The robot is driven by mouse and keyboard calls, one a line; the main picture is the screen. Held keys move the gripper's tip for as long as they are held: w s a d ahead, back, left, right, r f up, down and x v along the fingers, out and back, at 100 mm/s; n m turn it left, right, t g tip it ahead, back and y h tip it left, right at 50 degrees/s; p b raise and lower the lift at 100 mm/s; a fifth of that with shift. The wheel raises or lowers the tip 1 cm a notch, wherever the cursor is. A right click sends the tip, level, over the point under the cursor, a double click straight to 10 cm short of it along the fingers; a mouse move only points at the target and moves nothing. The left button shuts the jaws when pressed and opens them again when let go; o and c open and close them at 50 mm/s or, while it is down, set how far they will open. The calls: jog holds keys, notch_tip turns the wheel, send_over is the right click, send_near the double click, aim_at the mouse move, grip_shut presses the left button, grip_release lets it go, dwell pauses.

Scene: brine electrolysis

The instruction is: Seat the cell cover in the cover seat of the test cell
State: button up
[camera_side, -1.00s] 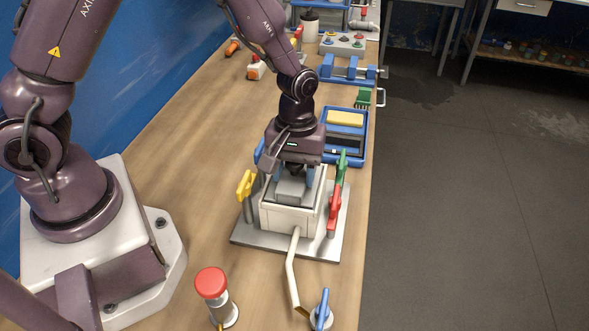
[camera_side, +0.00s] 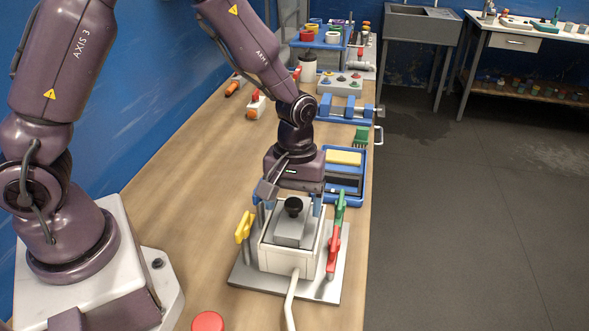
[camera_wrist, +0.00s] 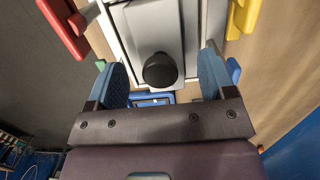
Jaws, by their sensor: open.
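The grey cell cover (camera_side: 291,229) with its black knob (camera_side: 293,206) lies on top of the white box of the test cell (camera_side: 283,259). It looks level and within the box's rim, but I cannot tell how deep it sits. In the wrist view the cover (camera_wrist: 151,25) and the round knob (camera_wrist: 160,70) show ahead of my fingers. My gripper (camera_side: 292,204) is open, with its blue-padded fingers apart on either side of the knob. In the wrist view my gripper (camera_wrist: 163,62) holds nothing, and a gap shows between the knob and each finger.
A blue tray (camera_side: 362,170) lies behind. A pale tube (camera_side: 291,298) runs forward.

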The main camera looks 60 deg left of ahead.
aim_at(294, 198)
jog(key=r, duration=0.6)
jog(key=a+r, duration=0.1)
jog(key=r, duration=0.2)
jog(key=shift+w+r, duration=0.25)
jog(key=shift+w, duration=0.1)
jog(key=s+a+r+m+t, duration=0.2)
jog(key=s+r+m+t, duration=0.1)
jog(key=s+r, duration=0.3)
jog(key=s+a+r+m+t+y, duration=0.1)
jog(key=s+a+r+m+t, duration=0.1)
jog(key=s+r+m, duration=0.4)
jog(key=s+r+t, duration=0.1)
jog(key=s, duration=0.2)
jog(key=shift+a+t, duration=0.3)
jog(key=shift+r, duration=0.1)
